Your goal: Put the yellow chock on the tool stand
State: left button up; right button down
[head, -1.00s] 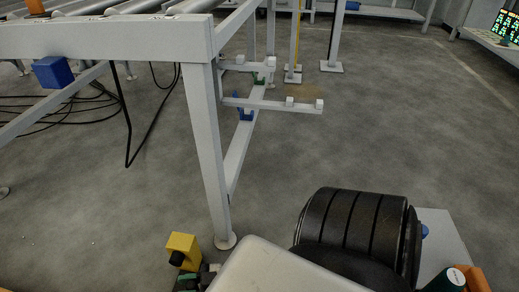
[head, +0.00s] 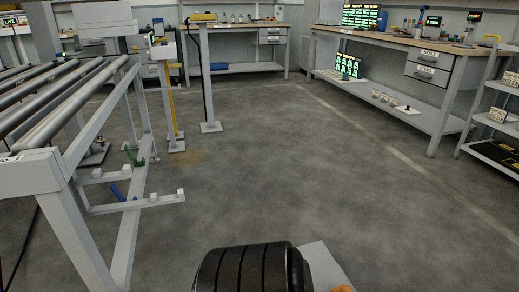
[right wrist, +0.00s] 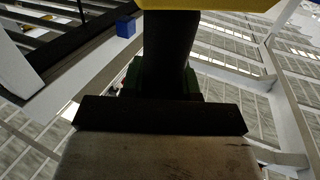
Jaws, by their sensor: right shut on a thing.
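The yellow chock (right wrist: 235,8) shows only in part, along the top edge of the right wrist view. My right gripper (right wrist: 168,15) is shut on it; its dark finger parts run up to the chock, and the fingertips are mostly hidden. The head view shows neither the chock nor either gripper. A slim grey post stand (head: 204,75) with a flat foot and a yellow item on top stands beyond the roller frame. A second post (head: 168,95) with a pale head stands left of it. I cannot tell for certain which is the tool stand.
The roller conveyor frame (head: 70,170) fills the left, with a low bracket (head: 135,203) sticking out to the right. Workbenches (head: 400,45) line the back and a shelf rack (head: 495,120) stands right. The grey floor (head: 290,165) between is clear. A blue block (right wrist: 126,27) shows in the wrist view.

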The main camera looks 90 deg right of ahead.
aim_at(320, 274)
jog(key=k+z, duration=0.1)
jog(key=z, duration=0.25)
jog(key=k+z, duration=0.1)
jog(key=z, duration=0.25)
jog(key=k+z, duration=0.1)
jog(key=z, duration=0.2)
jog(key=i+z, duration=0.2)
jog(key=z, duration=1.35)
jog(key=i+j, duration=0.2)
jog(key=j, duration=0.15)
jog(key=z, duration=0.05)
